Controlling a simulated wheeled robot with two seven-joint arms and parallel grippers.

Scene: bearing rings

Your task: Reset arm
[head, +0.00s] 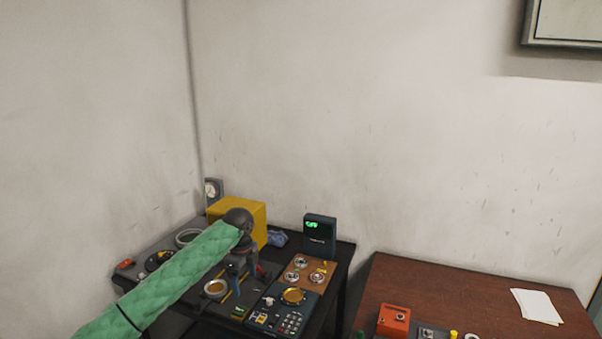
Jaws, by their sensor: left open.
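My left arm comes in from the lower left in a green quilted sleeve. My left gripper (238,282) points down over the dark bench (262,279) and is open. A pale bearing ring (215,289) lies just left of the fingers; I cannot tell whether they touch it. Another ring (188,237) lies farther back, partly behind my arm. Several small bearings, one of them a bearing (317,278), sit on a brown board (303,272) to the right of the gripper. My right gripper is not in view.
A yellow box (259,222) stands close behind my left wrist. A dark display unit (319,235) stands at the bench's back right. A keypad device with a gold disc (293,296) is in front. A brown table (465,290) with an orange box (393,320) and white paper (536,306) is at right.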

